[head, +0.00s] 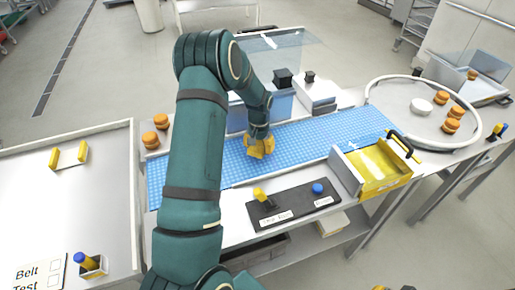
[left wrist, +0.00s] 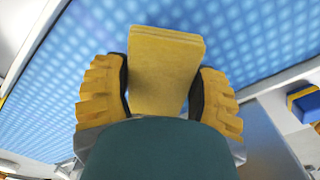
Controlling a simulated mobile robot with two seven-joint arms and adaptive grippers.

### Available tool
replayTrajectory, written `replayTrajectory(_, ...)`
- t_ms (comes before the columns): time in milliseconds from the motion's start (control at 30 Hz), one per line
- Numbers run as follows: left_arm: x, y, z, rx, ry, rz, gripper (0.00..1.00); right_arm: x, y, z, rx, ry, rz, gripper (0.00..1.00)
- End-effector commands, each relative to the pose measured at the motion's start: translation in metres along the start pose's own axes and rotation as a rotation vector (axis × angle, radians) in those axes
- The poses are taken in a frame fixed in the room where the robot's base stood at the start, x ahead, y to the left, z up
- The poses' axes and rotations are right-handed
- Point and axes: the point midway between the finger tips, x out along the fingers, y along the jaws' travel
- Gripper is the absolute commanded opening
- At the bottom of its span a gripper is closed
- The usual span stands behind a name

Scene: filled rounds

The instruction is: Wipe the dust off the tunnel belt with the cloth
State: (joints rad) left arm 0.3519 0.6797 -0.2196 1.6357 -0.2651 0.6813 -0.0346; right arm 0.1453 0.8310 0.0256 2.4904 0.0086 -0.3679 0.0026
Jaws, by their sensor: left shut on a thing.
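My left gripper (head: 260,150) is over the blue belt (head: 340,128), in the middle part of its length. In the left wrist view its two yellow ribbed fingers (left wrist: 158,95) are shut on a flat, folded yellow cloth (left wrist: 165,65). The blue belt (left wrist: 60,90) with its pale dots fills the background there. I cannot tell whether the cloth touches the belt. No dust stands out clearly from the dot pattern. A clear tunnel panel (head: 285,50) stands behind my left arm, which hides part of the belt. Only a small yellow and dark bit, perhaps my right gripper, shows at the bottom edge.
A yellow tray (head: 375,185) with a black handle stands at the belt's front right. A dark control panel (head: 295,205) with yellow and blue knobs lies in front. Orange-brown rounds (head: 150,140) stand at the left; others lie on the round table (head: 395,95). A white-topped table (head: 60,190) is at left.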

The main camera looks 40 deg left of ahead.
Motion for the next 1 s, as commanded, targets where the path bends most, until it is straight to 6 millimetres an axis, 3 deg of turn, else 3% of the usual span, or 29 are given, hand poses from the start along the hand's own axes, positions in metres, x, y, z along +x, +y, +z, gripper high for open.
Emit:
replayTrajectory(433,-0.042,0.003,-0.002,0.000,0.001,-0.001,0.29,-0.026,-0.009,-0.003,0.000,-0.001,-0.005,0.00)
replayTrajectory(1000,-0.045,0.004,-0.002,0.001,0.001,-0.001,0.29,-0.027,-0.009,-0.003,0.000,-0.001,-0.006,0.00)
